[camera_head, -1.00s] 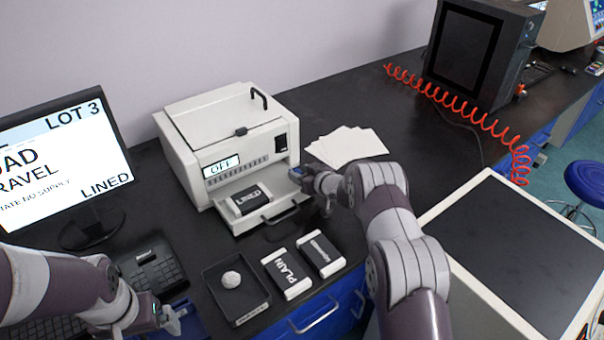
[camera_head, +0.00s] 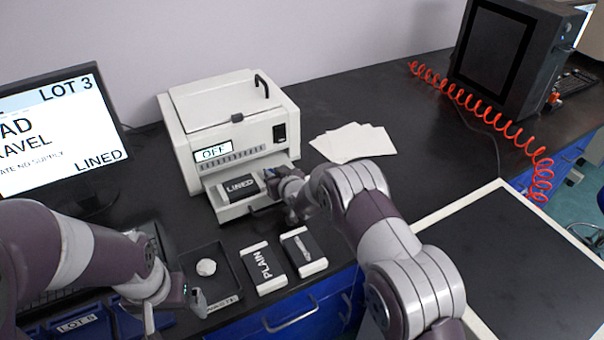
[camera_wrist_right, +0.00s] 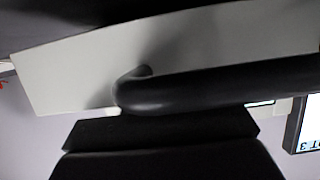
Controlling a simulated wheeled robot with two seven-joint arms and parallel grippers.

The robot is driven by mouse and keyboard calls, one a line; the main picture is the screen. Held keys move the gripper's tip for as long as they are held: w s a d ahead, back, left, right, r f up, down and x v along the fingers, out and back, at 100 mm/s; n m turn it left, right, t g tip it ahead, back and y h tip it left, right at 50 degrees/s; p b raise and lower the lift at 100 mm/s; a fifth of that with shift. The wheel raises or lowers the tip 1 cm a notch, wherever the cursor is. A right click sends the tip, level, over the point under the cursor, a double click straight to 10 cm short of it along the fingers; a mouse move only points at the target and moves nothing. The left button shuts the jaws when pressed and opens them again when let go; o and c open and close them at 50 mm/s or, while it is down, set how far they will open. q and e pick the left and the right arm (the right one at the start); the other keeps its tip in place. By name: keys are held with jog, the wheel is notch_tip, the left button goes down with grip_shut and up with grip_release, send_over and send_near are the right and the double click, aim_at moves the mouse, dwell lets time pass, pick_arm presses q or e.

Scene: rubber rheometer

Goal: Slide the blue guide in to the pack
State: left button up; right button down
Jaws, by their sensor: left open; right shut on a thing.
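The pack marked LINED (camera_head: 239,187), black with white ends, lies on the pulled-out tray (camera_head: 236,212) of the white machine. My right gripper (camera_head: 272,181) is at the right end of this pack, over the tray, and shut. A small bit of blue (camera_head: 268,172) shows at its tips, seemingly the blue guide, mostly hidden by the fingers; I cannot tell whether it touches the pack. My left gripper (camera_head: 174,312) is open and empty at the lower left.
The machine (camera_head: 228,135) reads OFF. White sheets (camera_head: 354,142) lie right of the machine. A monitor (camera_head: 60,130) stands at left.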

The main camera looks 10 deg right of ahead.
jog(key=shift+s+a, duration=0.1)
jog(key=shift+a, duration=0.15)
jog(key=c, duration=1)
grip_release()
jog(key=shift+c, duration=0.2)
jog(key=r, duration=0.2)
jog(key=d+r, duration=0.1)
jog(key=r, duration=0.1)
jog(key=shift+s+r, duration=0.15)
jog(key=shift+r, duration=0.2)
jog(key=s+d+r, duration=0.6)
jog(key=d, duration=0.3)
jog(key=shift+r, duration=0.15)
